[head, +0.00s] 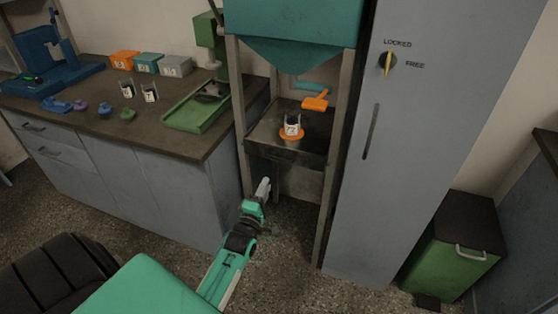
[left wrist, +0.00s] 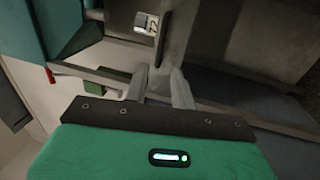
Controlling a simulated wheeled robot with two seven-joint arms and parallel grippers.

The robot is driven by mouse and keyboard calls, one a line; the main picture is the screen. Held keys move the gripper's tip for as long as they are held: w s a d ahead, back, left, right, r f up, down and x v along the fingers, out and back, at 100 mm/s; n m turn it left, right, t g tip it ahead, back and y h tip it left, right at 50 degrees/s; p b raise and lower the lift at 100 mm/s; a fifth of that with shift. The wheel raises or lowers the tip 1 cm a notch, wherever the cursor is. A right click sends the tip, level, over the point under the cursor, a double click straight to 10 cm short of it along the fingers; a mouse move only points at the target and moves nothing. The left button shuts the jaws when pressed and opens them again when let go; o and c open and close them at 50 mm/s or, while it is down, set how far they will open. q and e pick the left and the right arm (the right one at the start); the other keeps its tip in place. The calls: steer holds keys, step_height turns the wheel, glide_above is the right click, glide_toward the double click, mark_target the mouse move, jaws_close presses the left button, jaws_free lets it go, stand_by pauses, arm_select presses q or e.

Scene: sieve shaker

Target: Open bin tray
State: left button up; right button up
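A green bin (head: 452,252) with a pale bar handle (head: 470,253) and a dark top stands on the floor at the right in the head view. Its front looks shut. I cannot tell from the frames whether this is the bin tray. My left gripper (head: 265,186) is far to the left of it, low in front of the teal hopper's stand. In the left wrist view the two fingers (left wrist: 160,78) stand a little apart, with the stand's frame beyond them and no held object visible. My right gripper is not in view.
The stand (head: 322,205) carries a shelf with an orange-rimmed labelled cup (head: 291,134) below the teal hopper (head: 292,20). A grey cabinet (head: 400,160) with a LOCKED/FREE knob (head: 387,63) stands between stand and bin. A bench with a green tray (head: 197,112) is at left.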

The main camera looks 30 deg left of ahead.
mark_target(278, 158)
arm_select(q)
steer(key=x, duration=1.2)
steer(key=shift+w, duration=0.35)
jaws_close()
